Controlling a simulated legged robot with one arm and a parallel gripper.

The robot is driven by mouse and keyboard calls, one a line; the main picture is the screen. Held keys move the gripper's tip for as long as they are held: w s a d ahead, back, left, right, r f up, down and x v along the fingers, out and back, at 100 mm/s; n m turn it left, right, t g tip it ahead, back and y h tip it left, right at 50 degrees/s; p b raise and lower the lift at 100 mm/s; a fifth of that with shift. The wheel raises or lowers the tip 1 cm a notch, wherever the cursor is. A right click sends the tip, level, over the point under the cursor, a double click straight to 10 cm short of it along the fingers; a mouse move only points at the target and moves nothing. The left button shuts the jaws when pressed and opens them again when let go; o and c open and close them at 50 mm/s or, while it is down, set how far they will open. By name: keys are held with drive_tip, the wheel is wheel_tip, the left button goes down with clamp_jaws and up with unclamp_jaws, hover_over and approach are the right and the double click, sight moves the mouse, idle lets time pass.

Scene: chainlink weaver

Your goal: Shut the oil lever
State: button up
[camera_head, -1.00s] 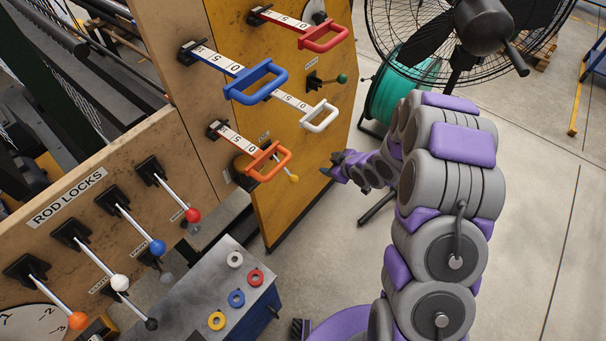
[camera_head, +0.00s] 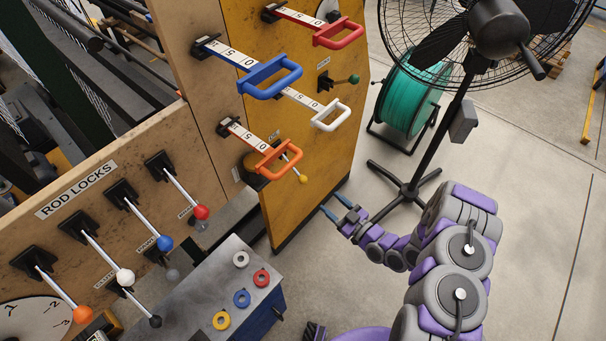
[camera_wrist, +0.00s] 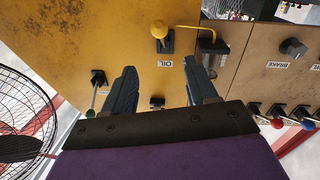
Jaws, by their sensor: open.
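The oil lever has a yellow ball knob (camera_head: 303,179) and sits low on the yellow panel, partly behind the orange handle in the head view. In the wrist view its yellow knob (camera_wrist: 159,31) is at the top middle, beside the upside-down OIL label (camera_wrist: 165,63). My gripper (camera_head: 334,205) is open and empty, below and to the right of the knob in the head view, apart from it. In the wrist view, the fingers of my gripper (camera_wrist: 162,88) stand either side of the label, with the knob beyond their tips.
An orange pull handle (camera_head: 275,158) juts out just above the oil lever. A green-knobbed lever (camera_head: 353,79) is higher on the panel. A fan stand (camera_head: 407,195) is close to my arm. A metal box (camera_head: 205,295) with coloured rings stands at lower left.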

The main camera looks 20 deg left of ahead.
sight(301, 177)
drive_tip(key=b+x, duration=0.3)
drive_tip(key=x, duration=1.2)
drive_tip(key=shift+s+a+f+b, duration=0.1)
drive_tip(key=shift+a+f+b, duration=0.05)
drive_tip(key=shift+a+b, duration=0.15)
drive_tip(key=shift+x, duration=0.95)
drive_tip(key=shift+d, duration=0.1)
clamp_jaws()
